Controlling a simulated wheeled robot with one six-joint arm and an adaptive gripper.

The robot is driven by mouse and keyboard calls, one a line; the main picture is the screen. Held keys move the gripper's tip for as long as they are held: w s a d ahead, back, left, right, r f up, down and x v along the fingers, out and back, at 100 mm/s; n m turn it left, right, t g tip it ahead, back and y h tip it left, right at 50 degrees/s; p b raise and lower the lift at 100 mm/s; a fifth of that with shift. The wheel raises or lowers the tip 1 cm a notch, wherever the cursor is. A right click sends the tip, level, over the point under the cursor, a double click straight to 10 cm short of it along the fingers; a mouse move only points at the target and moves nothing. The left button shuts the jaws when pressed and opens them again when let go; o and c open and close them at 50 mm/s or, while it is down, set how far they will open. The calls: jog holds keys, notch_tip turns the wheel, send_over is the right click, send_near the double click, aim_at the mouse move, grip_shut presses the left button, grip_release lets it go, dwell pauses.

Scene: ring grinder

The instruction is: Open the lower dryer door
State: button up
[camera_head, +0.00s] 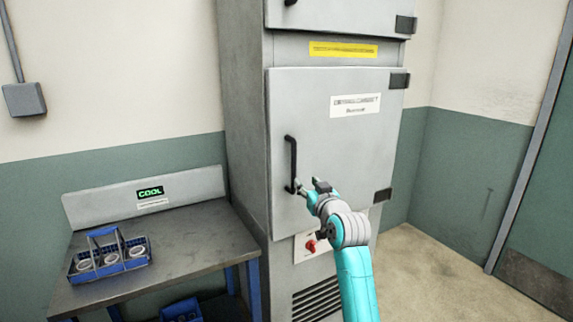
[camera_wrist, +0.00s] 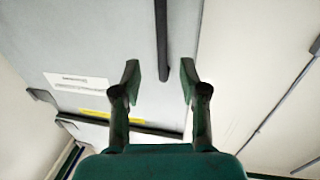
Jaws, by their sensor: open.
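The lower dryer door (camera_head: 335,135) is a light grey panel, shut flush in the tall grey dryer cabinet. It also shows in the wrist view (camera_wrist: 90,50). Its black vertical bar handle (camera_head: 291,165) is on the door's left side, with hinges on the right. My gripper (camera_head: 308,187) is at the handle's lower end, just right of it in the head view. In the wrist view my gripper (camera_wrist: 160,75) is open, and the handle (camera_wrist: 162,40) runs down between the two fingertips. I see no finger touching it.
A metal table (camera_head: 190,245) with a "COOL" sign (camera_head: 150,192) and a blue carrier of cups (camera_head: 108,258) stands left of the cabinet. A red knob (camera_head: 311,246) is below the door. Open floor (camera_head: 430,285) lies to the right, before a wall.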

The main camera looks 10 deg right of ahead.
aim_at(295, 166)
jog(key=w, duration=0.3)
jog(key=w+a+r, duration=0.1)
jog(key=w, duration=0.7)
jog(key=shift+w+a+r, duration=0.15)
jog(key=shift+w+a, duration=0.1)
jog(key=shift+a, duration=0.05)
grip_shut()
